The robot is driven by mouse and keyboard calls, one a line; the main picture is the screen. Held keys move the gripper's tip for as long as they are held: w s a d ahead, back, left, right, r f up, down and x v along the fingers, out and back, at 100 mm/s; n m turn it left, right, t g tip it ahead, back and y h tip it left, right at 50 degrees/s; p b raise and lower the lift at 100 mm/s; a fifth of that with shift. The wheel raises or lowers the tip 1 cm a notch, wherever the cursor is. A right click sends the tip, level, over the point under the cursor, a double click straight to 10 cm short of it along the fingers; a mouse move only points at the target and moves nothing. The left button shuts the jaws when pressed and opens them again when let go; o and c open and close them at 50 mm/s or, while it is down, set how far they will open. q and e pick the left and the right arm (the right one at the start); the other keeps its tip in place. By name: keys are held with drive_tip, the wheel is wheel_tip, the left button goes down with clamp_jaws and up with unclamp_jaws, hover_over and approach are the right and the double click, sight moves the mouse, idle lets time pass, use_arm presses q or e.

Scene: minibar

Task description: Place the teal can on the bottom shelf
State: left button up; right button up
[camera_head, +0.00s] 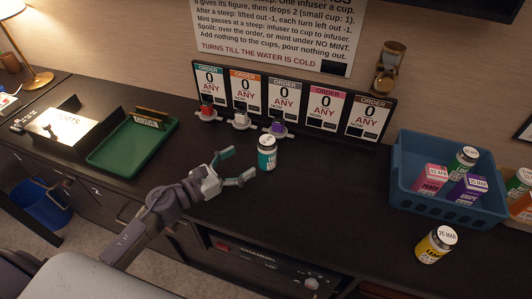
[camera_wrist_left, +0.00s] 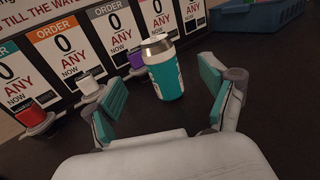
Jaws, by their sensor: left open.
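The teal can (camera_head: 267,154) stands upright on the dark counter, with a white label on its side and a pale top. In the left wrist view the teal can (camera_wrist_left: 164,72) stands ahead of and between the fingers, apart from them. My left gripper (camera_head: 239,166) is open and empty, its fingers pointing toward the can from the left. The left wrist view shows both teal-padded fingers (camera_wrist_left: 163,98) spread wide. No bottom shelf can be made out for certain; a dark opening with an appliance (camera_head: 265,262) shows below the counter. My right gripper is not in view.
Order cards (camera_head: 285,98) stand behind the can, with small red, white and purple cups in front. A blue basket (camera_head: 449,207) with boxes and a can is at right. A yellow can (camera_head: 436,245) stands before it. A green tray (camera_head: 132,147) lies left. Counter right of the teal can is clear.

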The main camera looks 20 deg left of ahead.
sight(259, 148)
use_arm(q)
drive_tip(key=x, duration=0.4)
drive_tip(key=shift+p, duration=0.3)
drive_tip(key=shift+w+d+r, duration=0.2)
drive_tip(key=shift+w, duration=0.25)
drive_tip(key=p+x, duration=0.1)
drive_tip(key=x, duration=0.2)
drive_tip(key=shift+w+d+p, duration=0.1)
drive_tip(key=shift+w+p, duration=0.2)
drive_tip(key=shift+w, duration=0.05)
drive_tip(key=shift+w+d, duration=0.2)
drive_tip(key=shift+w, duration=0.15)
drive_tip(key=shift+s, duration=0.1)
drive_tip(key=shift+c, duration=1.4)
drive_tip(key=c, duration=1.3)
